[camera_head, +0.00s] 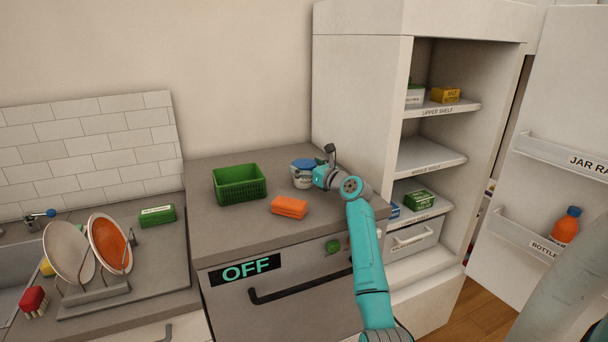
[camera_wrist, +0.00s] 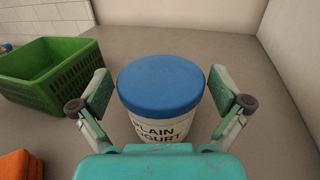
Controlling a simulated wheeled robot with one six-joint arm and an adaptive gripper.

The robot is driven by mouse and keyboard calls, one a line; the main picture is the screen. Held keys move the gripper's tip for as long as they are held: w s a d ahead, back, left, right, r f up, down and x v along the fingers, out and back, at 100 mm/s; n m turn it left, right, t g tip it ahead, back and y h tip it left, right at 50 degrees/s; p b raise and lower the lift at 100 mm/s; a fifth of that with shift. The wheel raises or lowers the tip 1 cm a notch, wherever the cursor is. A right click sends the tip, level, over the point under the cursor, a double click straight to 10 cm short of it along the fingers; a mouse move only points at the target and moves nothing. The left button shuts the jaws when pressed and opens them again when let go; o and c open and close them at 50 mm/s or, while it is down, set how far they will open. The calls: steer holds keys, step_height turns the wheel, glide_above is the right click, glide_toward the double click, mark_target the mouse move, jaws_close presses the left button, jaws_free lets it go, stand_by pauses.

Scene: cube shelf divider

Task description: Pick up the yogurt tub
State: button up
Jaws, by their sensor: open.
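The yogurt tub (camera_wrist: 158,127) is white with a blue lid and reads "PLAIN YOGURT" in the wrist view. In the head view the tub (camera_head: 301,175) stands upright on the grey counter, partly covered by my gripper. My gripper (camera_wrist: 160,95) is open, with one finger on each side of the tub. A gap shows between the tub and each finger pad. In the head view my gripper (camera_head: 318,174) reaches the tub from the right. The lower part of the tub is hidden behind my gripper in the wrist view.
A green basket (camera_head: 239,184) stands left of the tub, and an orange sponge-like block (camera_head: 289,207) lies in front. An open cabinet with shelves (camera_head: 431,158) stands at the right. A dish rack (camera_head: 92,297) is at the left. Bare counter (camera_head: 225,225) lies around these.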

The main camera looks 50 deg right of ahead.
steer(key=shift+w, duration=0.1)
steer(key=c, duration=1.2)
steer(key=shift+r, duration=0.1)
